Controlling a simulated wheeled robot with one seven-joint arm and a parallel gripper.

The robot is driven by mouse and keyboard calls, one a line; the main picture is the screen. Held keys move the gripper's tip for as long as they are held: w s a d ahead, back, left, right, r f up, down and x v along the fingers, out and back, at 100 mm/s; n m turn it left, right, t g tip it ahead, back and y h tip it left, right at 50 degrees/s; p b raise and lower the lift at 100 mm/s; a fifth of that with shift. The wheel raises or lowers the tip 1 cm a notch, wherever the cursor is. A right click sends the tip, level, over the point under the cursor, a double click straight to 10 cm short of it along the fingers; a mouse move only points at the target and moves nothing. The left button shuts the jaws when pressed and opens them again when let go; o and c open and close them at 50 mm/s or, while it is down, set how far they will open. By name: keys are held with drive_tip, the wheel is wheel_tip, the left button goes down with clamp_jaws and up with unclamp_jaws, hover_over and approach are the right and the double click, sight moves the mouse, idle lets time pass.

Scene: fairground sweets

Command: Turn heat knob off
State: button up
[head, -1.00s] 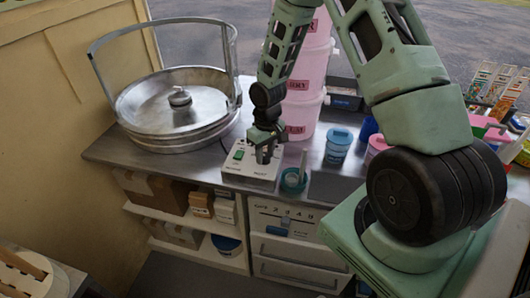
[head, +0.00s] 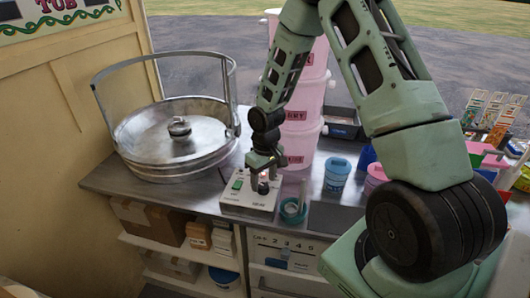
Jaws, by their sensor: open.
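A pale control box (head: 247,201) with a green switch (head: 237,185) sits on the metal counter, in front of and to the right of the metal bowl. The word on its right side looks like "HEAT". My gripper (head: 264,187) points down over the right part of this box, at the heat knob's place. The jaws are open around that spot. I cannot tell whether they touch the knob.
Stacked pink tubs (head: 299,143) rise behind my gripper. Shelves with boxes (head: 155,225) lie below.

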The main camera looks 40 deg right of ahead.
sight(266, 184)
wheel_tip(266, 184, up, 16)
drive_tip(key=b, duration=0.1)
drive_tip(key=shift+d+f, duration=0.25)
drive_tip(key=shift+d, duration=0.1)
drive_tip(key=s+a+r+n, duration=0.15)
drive_tip(key=s+a, duration=0.25)
drive_tip(key=a, duration=0.4)
drive_tip(key=s+a+r+n, duration=0.15)
drive_tip(key=s+a, duration=0.25)
drive_tip(key=a, duration=0.4)
drive_tip(key=s+a+n, duration=0.2)
drive_tip(key=s+a, duration=0.2)
drive_tip(key=s, duration=0.4)
drive_tip(key=s+a+n, duration=0.1)
drive_tip(key=s+a, duration=0.4)
drive_tip(key=s, duration=0.3)
drive_tip(key=shift+s+a+r+n, duration=0.15)
drive_tip(key=shift+a+r+n, duration=0.1)
drive_tip(key=shift+n, duration=0.15)
